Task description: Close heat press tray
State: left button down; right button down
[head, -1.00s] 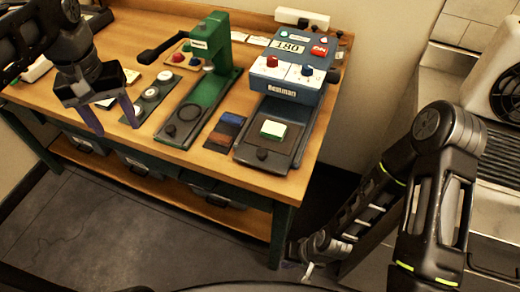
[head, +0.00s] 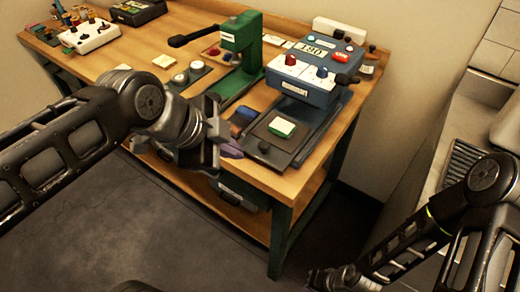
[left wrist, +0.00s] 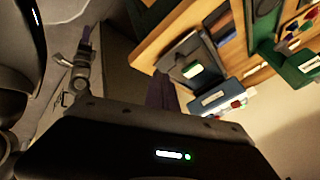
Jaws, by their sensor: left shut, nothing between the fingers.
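The heat press (head: 308,75) is a blue box with a 180 display, knobs and a red button, at the right end of the table. Its dark flat tray (head: 285,150) extends out in front, carrying a white and green pad (head: 282,127) and a dark knob (head: 264,147) at its front end. My left gripper (head: 232,148) is shut and empty, just left of the tray's front end. In the left wrist view its purple fingers (left wrist: 161,93) are together, near the tray (left wrist: 178,58). My right gripper (head: 335,280) is low at the bottom right, too small and dark to read.
A green press (head: 241,45) with a black handle stands left of the heat press. A dark blue item (head: 243,114) lies beside the tray. A white control box (head: 88,37) is at the far left. A sink counter (head: 475,90) is at the right. Open floor lies in front.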

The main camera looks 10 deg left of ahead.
pick_arm(q)
jog(key=x, duration=0.4)
jog(key=w+p+x, duration=0.1)
jog(key=x, duration=0.3)
jog(key=w+r+x, duration=0.1)
jog(key=x, duration=0.2)
jog(key=shift+w+a+f, duration=0.25)
jog(key=shift+w+f, duration=0.1)
jog(key=shift+w+a+f, duration=0.1)
jog(key=shift+w, duration=0.35)
send_near(297, 122)
jog(key=b+x, duration=0.1)
jog(key=x, duration=0.3)
jog(key=shift+f, duration=0.3)
jog(key=shift+r, duration=0.2)
